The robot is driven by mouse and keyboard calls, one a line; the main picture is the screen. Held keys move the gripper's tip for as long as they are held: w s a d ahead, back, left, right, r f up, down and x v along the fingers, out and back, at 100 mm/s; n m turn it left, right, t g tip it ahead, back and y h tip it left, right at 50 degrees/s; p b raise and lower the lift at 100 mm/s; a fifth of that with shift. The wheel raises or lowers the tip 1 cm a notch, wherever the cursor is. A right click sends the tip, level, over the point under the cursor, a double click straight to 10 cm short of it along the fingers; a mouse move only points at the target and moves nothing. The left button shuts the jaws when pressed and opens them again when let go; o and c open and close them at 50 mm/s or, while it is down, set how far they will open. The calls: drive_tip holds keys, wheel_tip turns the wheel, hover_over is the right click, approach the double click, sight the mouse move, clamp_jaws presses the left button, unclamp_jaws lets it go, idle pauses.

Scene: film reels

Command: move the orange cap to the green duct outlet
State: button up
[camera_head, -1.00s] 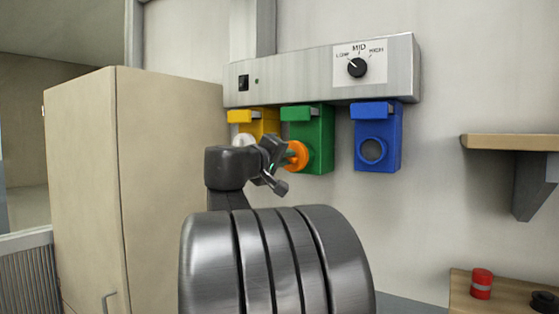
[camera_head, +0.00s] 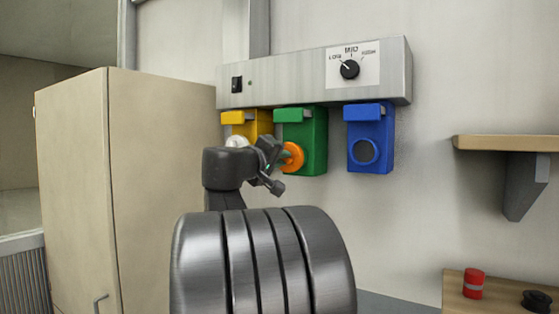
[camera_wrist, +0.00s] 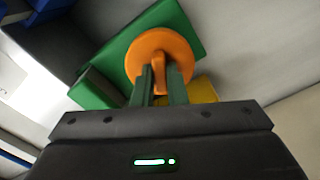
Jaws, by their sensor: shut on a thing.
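The orange cap (camera_head: 292,157) is at the front of the green duct outlet (camera_head: 314,150). In the wrist view the cap (camera_wrist: 160,52) is a round disc with a raised grip, in front of the green outlet (camera_wrist: 190,25). My gripper (camera_head: 273,163) is shut on that grip, with a finger on either side in the wrist view (camera_wrist: 160,88). The cap hides the outlet's opening, so I cannot tell whether it is fully seated.
A yellow outlet (camera_head: 258,122) with a pale round piece (camera_head: 237,141) is left of the green one. A blue outlet (camera_head: 371,130) with an uncovered round opening is right. A control box (camera_head: 300,80) is above. A tall cabinet (camera_head: 75,170) stands left, a shelf (camera_head: 510,143) right.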

drive_tip(key=shift+x, duration=1.1)
drive_tip(key=o, duration=0.8)
drive_tip(key=shift+c, duration=0.2)
drive_tip(key=shift+s+a+f+b, duration=0.1)
drive_tip(key=shift+s+a+b, duration=0.1)
drive_tip(key=shift+b, duration=0.2)
drive_tip(key=b+v, duration=0.4)
drive_tip(key=v, duration=0.9)
drive_tip(key=shift+s, duration=0.25)
drive_tip(key=shift+r, duration=0.2)
drive_tip(key=p+x, duration=0.4)
drive_tip(key=x, duration=1)
drive_tip(key=shift+a, duration=0.1)
